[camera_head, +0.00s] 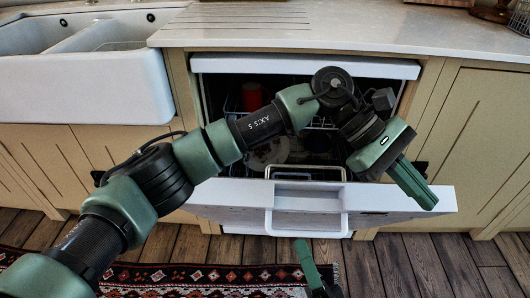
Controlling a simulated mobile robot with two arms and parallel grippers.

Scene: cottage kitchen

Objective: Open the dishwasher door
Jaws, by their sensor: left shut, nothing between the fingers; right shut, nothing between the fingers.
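The dishwasher (305,66) is under the counter, and its white door (400,199) is tilted down and out, leaving the upper interior exposed. How far the door has dropped is hard to judge from here. A white handle (307,224) sits at the middle of the door. My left gripper (427,199) is shut and empty, overlapping the right end of the door in the picture; I cannot tell whether it touches. My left arm crosses in front of the opening and hides part of it. My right gripper (303,246) is shut and empty, low down below the handle.
Inside are a red item (252,96) and dishes (268,152) on racks. A white sink (90,85) is at the left, with a pale countertop (340,25) above. Cream cabinets (465,140) flank the dishwasher. A patterned rug (200,278) lies on the wood floor (420,265).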

